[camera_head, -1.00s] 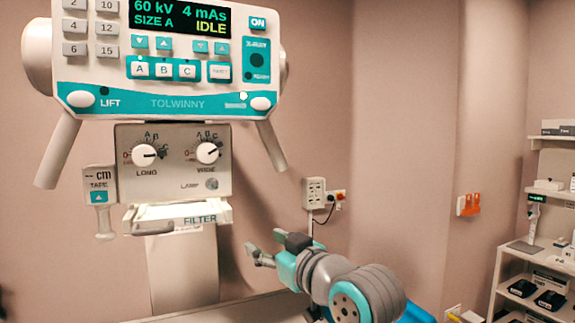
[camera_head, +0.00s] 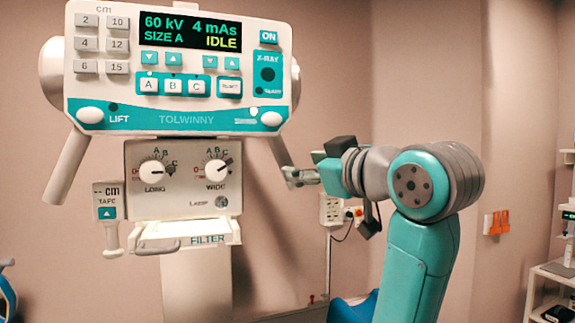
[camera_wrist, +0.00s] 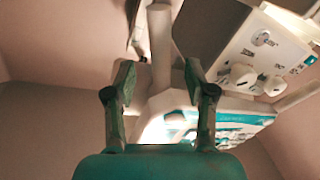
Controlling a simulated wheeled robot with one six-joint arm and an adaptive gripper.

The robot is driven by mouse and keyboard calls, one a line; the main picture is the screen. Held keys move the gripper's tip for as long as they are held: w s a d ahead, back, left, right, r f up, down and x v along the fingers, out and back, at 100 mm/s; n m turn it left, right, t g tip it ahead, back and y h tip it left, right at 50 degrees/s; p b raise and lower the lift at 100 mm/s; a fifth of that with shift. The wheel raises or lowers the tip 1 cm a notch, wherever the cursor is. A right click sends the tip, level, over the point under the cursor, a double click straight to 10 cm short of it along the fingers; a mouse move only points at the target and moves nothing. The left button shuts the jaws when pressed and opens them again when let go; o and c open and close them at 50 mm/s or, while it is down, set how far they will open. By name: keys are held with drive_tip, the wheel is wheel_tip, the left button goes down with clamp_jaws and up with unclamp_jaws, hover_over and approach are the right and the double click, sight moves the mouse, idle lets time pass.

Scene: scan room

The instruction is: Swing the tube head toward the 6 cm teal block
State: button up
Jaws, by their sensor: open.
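The tube head (camera_head: 185,65) fills the upper left of the head view, with a white and teal control panel and a display reading 60 kV, 4 mAs, SIZE A, IDLE. A grey handle (camera_head: 280,152) slants down from its right side. My gripper (camera_head: 290,177) is open at this handle's lower end. In the wrist view a pale bar (camera_wrist: 161,38) runs between the open fingers (camera_wrist: 160,88); I cannot tell whether they touch it. I cannot make out a 6 cm teal block in either view.
The collimator box (camera_head: 180,178) with two dials hangs below the panel, above a filter tray (camera_head: 195,236). A wall socket box (camera_head: 331,210) is behind my arm.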

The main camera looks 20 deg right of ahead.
sight(289, 165)
drive_tip(key=x, duration=0.7)
drive_tip(key=shift+w, duration=0.2)
clamp_jaws()
